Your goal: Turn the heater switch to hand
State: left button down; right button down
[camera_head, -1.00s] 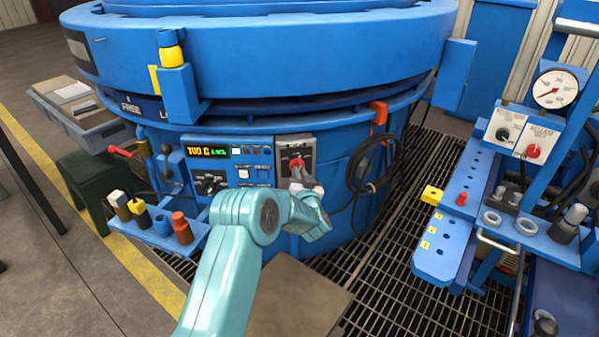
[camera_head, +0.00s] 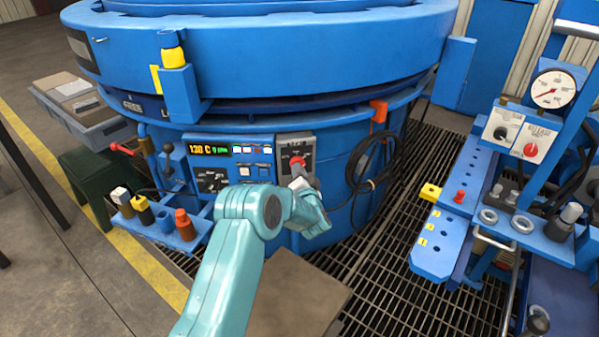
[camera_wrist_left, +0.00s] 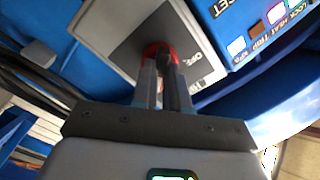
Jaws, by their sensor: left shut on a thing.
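The switch with a red knob (camera_head: 297,161) is on a grey plate (camera_head: 283,147) on the blue furnace wall, right of the display panel. In the left wrist view the red knob (camera_wrist_left: 154,50) sits on the plate (camera_wrist_left: 128,48), with "OFF" lettering partly readable beside it. I cannot read a "hand" mark. My left gripper (camera_wrist_left: 164,72) is shut on the red knob, its fingers hiding much of it. In the head view my left gripper (camera_head: 300,180) reaches up to the switch from below. My right gripper is not in view.
The control panel (camera_head: 235,149) has a lit display, small buttons and a black knob (camera_head: 211,183). A black cable coil (camera_head: 375,168) hangs to the right. A small shelf (camera_head: 160,222) with colored pieces is at left. A blue stand (camera_head: 445,240) with a gauge is at right.

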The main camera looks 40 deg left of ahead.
pick_arm(q)
jog(key=shift+f, duration=0.1)
jog(key=c, duration=1.1)
grip_release()
jog(key=shift+c, duration=0.2)
jog(key=p+v, duration=0.2)
jog(key=v, duration=1.4)
jog(key=shift+s+d, duration=0.15)
jog(key=shift+d, duration=0.05)
